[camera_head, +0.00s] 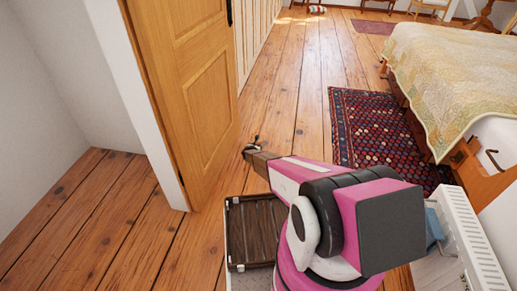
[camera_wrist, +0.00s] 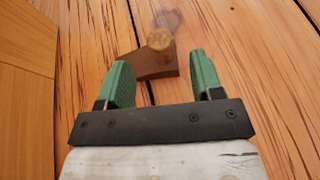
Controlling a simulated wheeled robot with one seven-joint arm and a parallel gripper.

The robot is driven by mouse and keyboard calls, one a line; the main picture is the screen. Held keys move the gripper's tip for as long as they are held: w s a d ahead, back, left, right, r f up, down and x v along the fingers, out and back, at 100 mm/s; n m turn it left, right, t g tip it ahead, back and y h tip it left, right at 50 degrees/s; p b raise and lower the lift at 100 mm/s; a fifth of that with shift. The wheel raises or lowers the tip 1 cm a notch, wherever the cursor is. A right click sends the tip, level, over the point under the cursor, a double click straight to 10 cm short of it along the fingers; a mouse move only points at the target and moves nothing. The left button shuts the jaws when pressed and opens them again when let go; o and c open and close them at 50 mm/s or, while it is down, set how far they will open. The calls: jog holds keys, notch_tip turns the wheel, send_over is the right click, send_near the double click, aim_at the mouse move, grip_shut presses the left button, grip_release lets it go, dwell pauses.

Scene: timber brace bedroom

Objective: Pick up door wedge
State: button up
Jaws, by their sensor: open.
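The door wedge (camera_wrist: 150,68) appears in the wrist view as a brown wooden piece on the plank floor, with a round light wooden knob (camera_wrist: 160,42) standing on it. My gripper (camera_wrist: 158,62) is open, with its two green fingers apart. The wedge lies ahead of the fingers and in line with the gap between them; I see nothing held. In the head view my gripper (camera_head: 250,147) is low near the door's edge, and the wedge cannot be made out clearly.
A wooden door (camera_head: 190,75) stands open just left of my gripper and also fills the wrist view's left edge (camera_wrist: 25,110). A patterned rug (camera_head: 375,125) and a bed (camera_head: 455,70) are to the right. Bare floor (camera_head: 300,70) runs beyond.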

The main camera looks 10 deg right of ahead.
aim_at(259, 144)
jog(key=x, duration=0.5)
jog(key=shift+w+d+f, duration=0.15)
jog(key=shift+w+f, duration=0.05)
jog(key=shift+w, duration=0.15)
jog(key=shift+r, duration=0.1)
jog(key=c, duration=1)
